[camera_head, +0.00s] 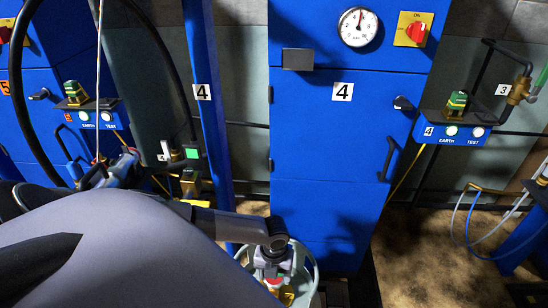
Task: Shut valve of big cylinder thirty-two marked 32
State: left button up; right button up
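A cylinder top with a pale grey-green collar (309,273) shows at the bottom centre, in front of the blue cabinet. Inside the collar are a small red part (273,283) and yellowish brass (287,296), which look like its valve. No number 32 is readable, so I cannot tell whether this is cylinder thirty-two. My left gripper (272,272) points down into the collar, over the red part. Its fingers are small and partly hidden, so I cannot tell whether they touch or grip the valve. My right gripper is out of view.
The blue cabinet (325,145) marked 4 stands just behind, with a round dial (357,27) and a red switch (417,33). Control boxes (453,130) and hoses (470,215) are at the right. A black hose (180,70) hangs at the left. Some floor (415,250) is clear at right.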

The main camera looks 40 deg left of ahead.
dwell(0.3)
pick_arm(q)
jog(key=o, duration=1)
jog(key=shift+o, duration=0.2)
jog(key=shift+r, duration=0.1)
jog(key=shift+r+p, duration=0.65)
jog(key=shift+r, duration=2.85)
